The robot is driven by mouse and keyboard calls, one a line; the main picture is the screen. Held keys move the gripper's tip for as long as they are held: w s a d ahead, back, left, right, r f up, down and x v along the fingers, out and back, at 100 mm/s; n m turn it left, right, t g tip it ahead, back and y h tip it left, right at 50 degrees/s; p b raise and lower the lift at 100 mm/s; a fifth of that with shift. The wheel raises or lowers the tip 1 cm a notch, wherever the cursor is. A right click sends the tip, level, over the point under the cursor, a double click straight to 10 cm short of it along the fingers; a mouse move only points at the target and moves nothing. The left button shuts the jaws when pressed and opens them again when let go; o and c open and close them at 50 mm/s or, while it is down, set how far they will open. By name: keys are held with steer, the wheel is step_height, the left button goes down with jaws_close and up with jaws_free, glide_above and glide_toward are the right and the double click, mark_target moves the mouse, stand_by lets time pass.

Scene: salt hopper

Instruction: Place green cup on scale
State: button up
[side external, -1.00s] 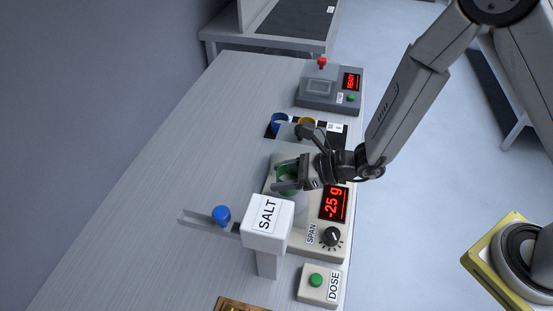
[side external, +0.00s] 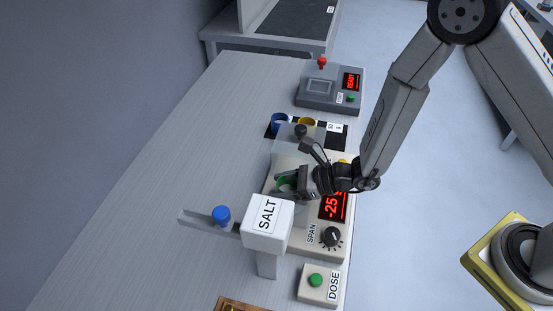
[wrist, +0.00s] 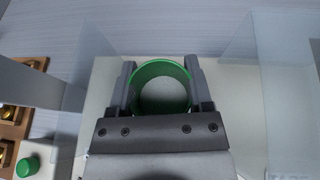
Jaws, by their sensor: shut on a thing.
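The green cup (wrist: 163,70) is upright between the fingers of my gripper (wrist: 160,88) in the wrist view, its open rim facing the camera. My gripper (side external: 291,185) is shut on the cup (side external: 284,182) in the side view too, where the fingers partly hide it. Cup and gripper are over the beige scale (side external: 318,248), between its clear side panels. The red display (side external: 332,207) is partly covered by my wrist and shows about -25. I cannot tell whether the cup's base touches the pan.
The white SALT hopper (side external: 267,221) with a blue knob (side external: 221,214) stands close in front. The DOSE box (side external: 320,284) is nearer still. A grey READY machine (side external: 330,90) is farther back. The table's left side is clear.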

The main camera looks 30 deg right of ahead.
steer(key=shift+f, duration=0.1)
steer(key=o, duration=1.3)
steer(key=shift+c, duration=0.2)
steer(key=v, duration=1.2)
steer(key=shift+d, duration=0.1)
